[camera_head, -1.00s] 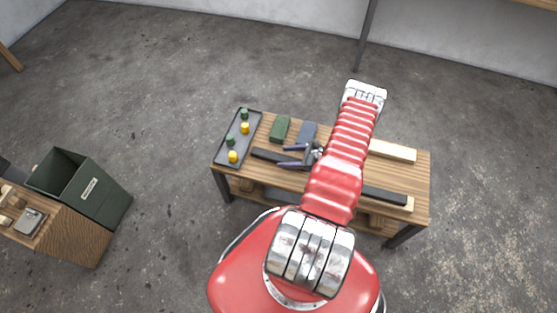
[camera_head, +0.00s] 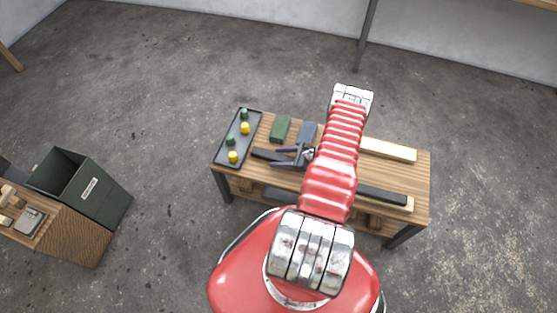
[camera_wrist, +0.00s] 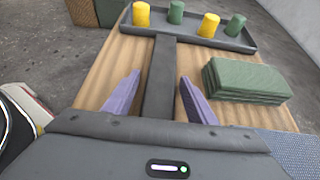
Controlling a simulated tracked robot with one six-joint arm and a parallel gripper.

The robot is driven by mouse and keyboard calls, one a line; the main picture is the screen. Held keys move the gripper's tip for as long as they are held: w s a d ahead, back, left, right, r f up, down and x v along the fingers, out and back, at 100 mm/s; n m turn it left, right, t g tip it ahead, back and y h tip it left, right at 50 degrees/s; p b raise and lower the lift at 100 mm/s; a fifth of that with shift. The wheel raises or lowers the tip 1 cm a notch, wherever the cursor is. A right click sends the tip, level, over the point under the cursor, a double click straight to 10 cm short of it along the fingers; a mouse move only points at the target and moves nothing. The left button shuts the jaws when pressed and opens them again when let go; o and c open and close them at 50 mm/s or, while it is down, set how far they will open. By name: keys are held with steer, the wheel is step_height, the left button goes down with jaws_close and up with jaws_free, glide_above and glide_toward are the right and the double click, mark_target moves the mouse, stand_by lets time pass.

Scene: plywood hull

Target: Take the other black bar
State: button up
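One black bar (camera_head: 261,153) lies on the wooden bench, its far end near the dark tray; it also shows in the wrist view (camera_wrist: 160,70). My gripper (camera_head: 279,157) is open over this bar. In the wrist view its two purple-grey fingers (camera_wrist: 160,82) stand one on each side of the bar, with gaps on both sides. The bar's near end is hidden behind the gripper body. A second black bar (camera_head: 382,194) lies on a pale wood strip at the bench's front right.
The dark tray (camera_head: 222,161) holds yellow and green pegs; it shows beyond the bar in the wrist view. Green blocks (camera_head: 281,129) and a blue-grey block (camera_head: 306,132) lie behind the gripper. A pale beam (camera_head: 390,149) lies right. A dark green bin (camera_head: 107,203) stands left.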

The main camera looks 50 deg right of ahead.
mark_target(279, 157)
jaws_close()
stand_by(0.4)
steer(key=shift+r, duration=0.15)
steer(key=shift+r, duration=4.9)
